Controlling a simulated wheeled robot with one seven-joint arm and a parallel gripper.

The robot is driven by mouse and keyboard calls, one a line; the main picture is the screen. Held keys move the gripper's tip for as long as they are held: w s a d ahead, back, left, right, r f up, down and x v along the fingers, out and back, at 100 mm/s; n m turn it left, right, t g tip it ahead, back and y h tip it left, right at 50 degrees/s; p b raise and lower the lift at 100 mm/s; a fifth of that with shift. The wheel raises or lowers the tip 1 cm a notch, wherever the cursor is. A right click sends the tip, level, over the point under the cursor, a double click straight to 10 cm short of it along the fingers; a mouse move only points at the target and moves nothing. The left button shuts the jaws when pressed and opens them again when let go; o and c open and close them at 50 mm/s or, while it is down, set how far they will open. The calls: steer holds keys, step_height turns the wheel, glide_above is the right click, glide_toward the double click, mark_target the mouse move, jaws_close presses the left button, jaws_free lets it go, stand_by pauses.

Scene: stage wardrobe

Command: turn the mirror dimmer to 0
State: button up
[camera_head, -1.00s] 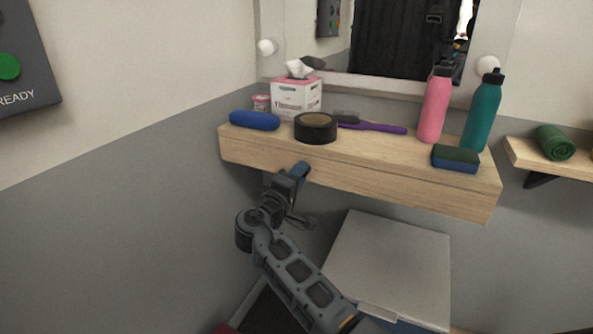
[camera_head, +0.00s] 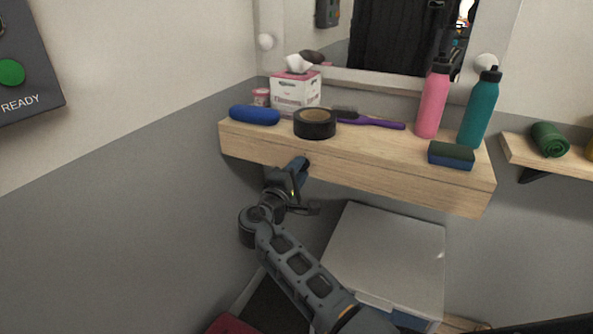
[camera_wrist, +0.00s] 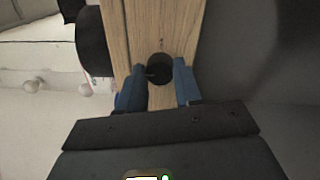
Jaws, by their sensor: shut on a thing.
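The mirror dimmer is a round dark knob (camera_wrist: 159,68) on the wooden front face of the vanity shelf (camera_head: 400,185). A small dark mark on it shows in the wrist view. My gripper (camera_wrist: 158,80) has its blue fingers on either side of the knob, shut on it. In the head view my gripper (camera_head: 300,165) is at the left part of the shelf front and its fingers hide most of the knob. I see no readable scale or number around the knob.
On the shelf are a blue case (camera_head: 254,116), tissue box (camera_head: 295,93), black tape roll (camera_head: 315,125), purple brush (camera_head: 375,123), pink bottle (camera_head: 432,105), teal bottle (camera_head: 478,112) and sponge (camera_head: 451,156). A light grey lid (camera_head: 390,255) lies below. The mirror (camera_head: 400,40) is behind.

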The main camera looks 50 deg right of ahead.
steer(key=shift+s+d+r, duration=0.1)
steer(key=shift+d+r, duration=0.1)
steer(key=shift+r, duration=0.05)
steer(key=o, duration=1)
steer(key=shift+f, duration=0.1)
steer(key=shift+o, duration=0.2)
steer(key=shift+a, duration=0.1)
steer(key=v, duration=0.8)
steer(key=shift+b, duration=0.4)
